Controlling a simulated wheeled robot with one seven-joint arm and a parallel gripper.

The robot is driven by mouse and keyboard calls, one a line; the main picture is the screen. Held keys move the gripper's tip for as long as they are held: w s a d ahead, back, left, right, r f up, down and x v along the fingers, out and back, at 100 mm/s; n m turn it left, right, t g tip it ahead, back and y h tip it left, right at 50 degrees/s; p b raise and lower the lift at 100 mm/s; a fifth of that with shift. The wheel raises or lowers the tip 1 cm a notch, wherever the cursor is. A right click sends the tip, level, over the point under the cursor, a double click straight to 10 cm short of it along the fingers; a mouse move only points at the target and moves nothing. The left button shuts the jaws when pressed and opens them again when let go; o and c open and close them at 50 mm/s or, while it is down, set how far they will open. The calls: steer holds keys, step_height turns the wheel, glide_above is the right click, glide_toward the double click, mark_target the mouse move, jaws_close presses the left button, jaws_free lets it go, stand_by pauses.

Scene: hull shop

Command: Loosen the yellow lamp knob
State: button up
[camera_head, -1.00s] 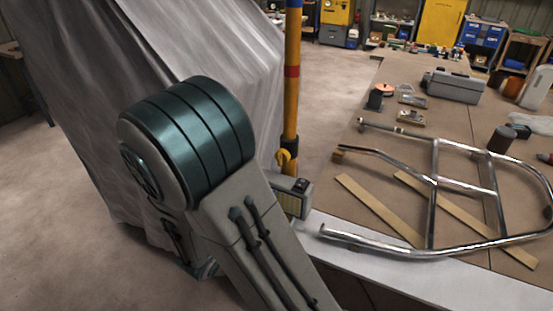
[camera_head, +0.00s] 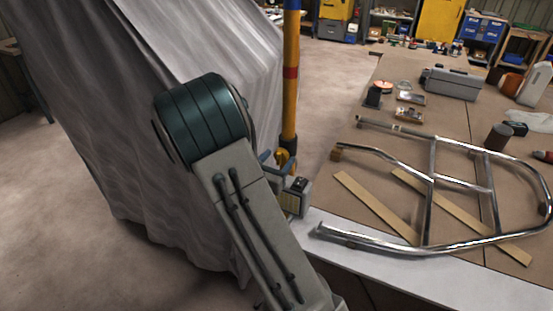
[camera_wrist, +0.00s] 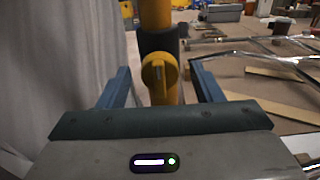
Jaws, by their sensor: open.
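The yellow lamp knob (camera_wrist: 160,76) is on the yellow pole, just below a dark collar (camera_wrist: 159,42). In the wrist view it is centred between the two blue fingers of my gripper (camera_wrist: 162,88). The fingers stand apart on either side of it, with gaps showing. My gripper is open and holds nothing. In the head view the knob (camera_head: 283,157) shows low on the pole (camera_head: 290,80), and a blue finger of my gripper shows beside it.
A grey draped sheet (camera_head: 110,120) hangs close on the left. On the right, a bench (camera_head: 370,160) carries a bent chrome tube frame (camera_head: 433,190), wooden strips (camera_head: 375,208) and a grey toolbox (camera_head: 452,84).

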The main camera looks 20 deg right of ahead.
steer(key=c, duration=0.9)
steer(key=shift+c, duration=0.2)
